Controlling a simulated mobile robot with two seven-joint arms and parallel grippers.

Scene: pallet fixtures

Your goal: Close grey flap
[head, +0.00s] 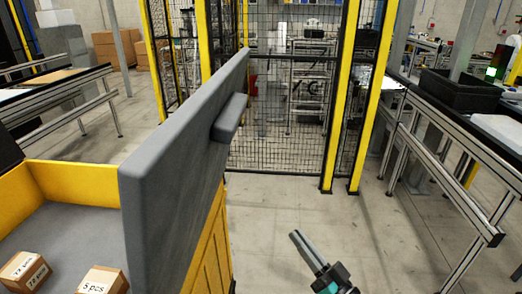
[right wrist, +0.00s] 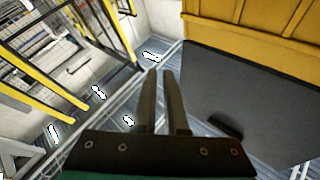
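The grey flap (head: 175,150) stands raised on edge along the right side of a yellow crate (head: 70,180) in the head view. A grey ledge (head: 231,117) sticks out from its outer face. In the right wrist view the flap (right wrist: 255,105) shows as a broad dark panel below the yellow crate wall (right wrist: 245,25), with the ledge (right wrist: 224,125) near its lower left. My right gripper (head: 297,238) is right of the crate, apart from the flap. Its fingers (right wrist: 160,75) are close together, with nothing held between them. My left gripper is not in view.
Cardboard boxes (head: 24,270) (head: 101,281) lie inside the crate. A mesh fence with yellow posts (head: 338,95) stands behind. A metal-framed workbench (head: 450,150) runs along the right. Bare floor (head: 300,205) lies between crate and workbench.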

